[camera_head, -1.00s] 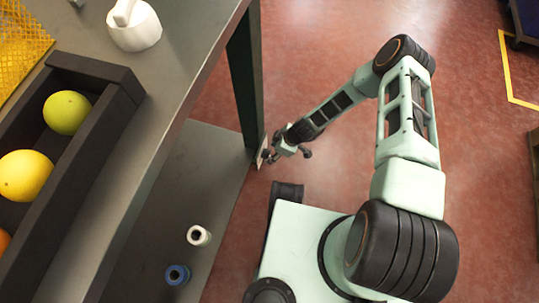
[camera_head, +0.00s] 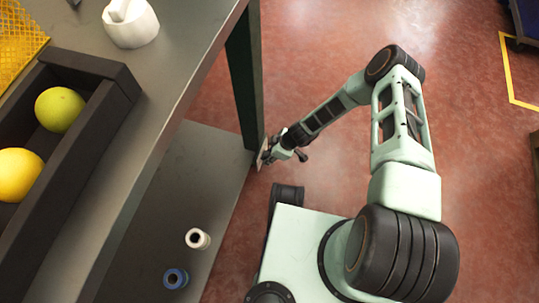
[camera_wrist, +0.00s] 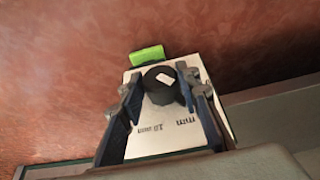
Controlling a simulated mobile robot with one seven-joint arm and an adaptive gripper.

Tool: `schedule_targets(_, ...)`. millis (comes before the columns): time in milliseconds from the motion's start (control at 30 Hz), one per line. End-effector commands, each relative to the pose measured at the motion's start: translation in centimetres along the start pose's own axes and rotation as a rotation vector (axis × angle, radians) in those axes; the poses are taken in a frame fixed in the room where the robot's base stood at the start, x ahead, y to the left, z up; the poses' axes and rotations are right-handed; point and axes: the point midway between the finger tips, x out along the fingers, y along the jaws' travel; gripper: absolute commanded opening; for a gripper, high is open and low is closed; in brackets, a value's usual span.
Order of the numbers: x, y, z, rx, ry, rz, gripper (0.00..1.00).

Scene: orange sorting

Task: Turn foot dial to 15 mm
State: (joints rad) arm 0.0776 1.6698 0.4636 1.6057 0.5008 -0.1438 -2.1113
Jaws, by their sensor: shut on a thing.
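The foot dial (camera_wrist: 163,86) is a dark round knob with a pale mark on its face. It sits on a white plate (camera_wrist: 178,142) with upside-down print; "10 mm" is readable and another label is not clear. A green block (camera_wrist: 147,55) is at the plate's far edge. My gripper (camera_head: 276,156) is low beside the table leg, at the small white plate. In the wrist view its fingers (camera_wrist: 160,90) stand on both sides of the dial, shut on it. I cannot tell the exact setting the mark points to.
The dark table (camera_head: 185,62) holds a tray (camera_head: 97,95) with a green fruit (camera_head: 59,109) and a yellow one (camera_head: 17,174). A white knobbed object (camera_head: 131,24) is at the back. The lower shelf (camera_head: 205,165) holds a white ring (camera_head: 197,239) and a blue one (camera_head: 176,278).

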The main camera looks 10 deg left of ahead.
Motion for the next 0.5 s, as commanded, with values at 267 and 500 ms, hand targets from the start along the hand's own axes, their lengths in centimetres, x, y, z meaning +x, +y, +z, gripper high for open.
schedule_targets(267, -0.01, 0.06, 0.04, 0.008, -0.002, -0.024, 0.06)
schedule_targets(500, 0.05, 0.3, 0.02, 0.044, -0.002, -0.114, 0.06)
